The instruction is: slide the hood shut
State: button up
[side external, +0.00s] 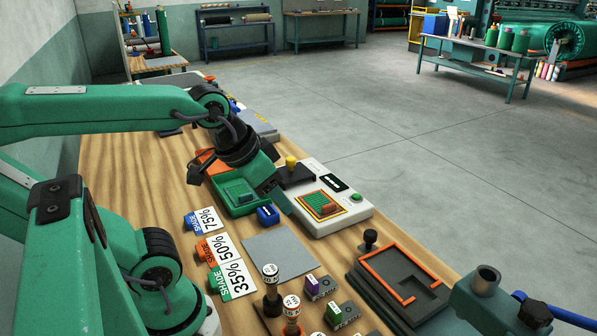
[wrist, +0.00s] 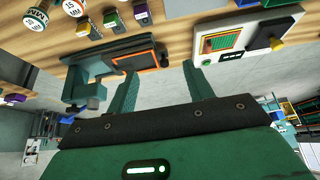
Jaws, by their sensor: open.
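A white device (side external: 348,213) stands on the wooden bench, with a dark display and a green swatch (side external: 318,204) in an orange-yellow frame. Its dark hood (side external: 297,178) with a yellow knob (side external: 291,163) sits at the far end, clear of the swatch, which is uncovered. In the wrist view the device (wrist: 215,42) is at the upper right, with the hood (wrist: 277,30) and yellow knob (wrist: 276,44) at its right. My gripper (side external: 278,203) is just left of the device in the side view. In the wrist view my gripper (wrist: 160,85) is open and empty, apart from the knob.
A green tray (side external: 232,205) and a small blue object (side external: 268,214) lie left of the device. Shade cards (side external: 232,279), a grey sheet (side external: 279,254) and stamps (side external: 291,306) are nearer. A dark fixture with an orange frame (side external: 405,275) stands at the right.

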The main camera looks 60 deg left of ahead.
jog(key=w+a+r+n+g, duration=0.15)
jog(key=w+a+r, duration=0.3)
jog(key=w, duration=0.45)
jog(key=n+g, duration=0.4)
jog(key=n, duration=0.3)
send_over(291, 158)
jog(key=f, duration=1.2)
jog(key=shift+d, duration=0.35)
jog(key=shift+s+a+f+n, duration=0.1)
jog(key=shift+a+f+n, duration=0.1)
jog(key=shift+a+n, duration=0.1)
jog(key=shift+f, duration=0.15)
jog(key=shift+f, duration=3.8)
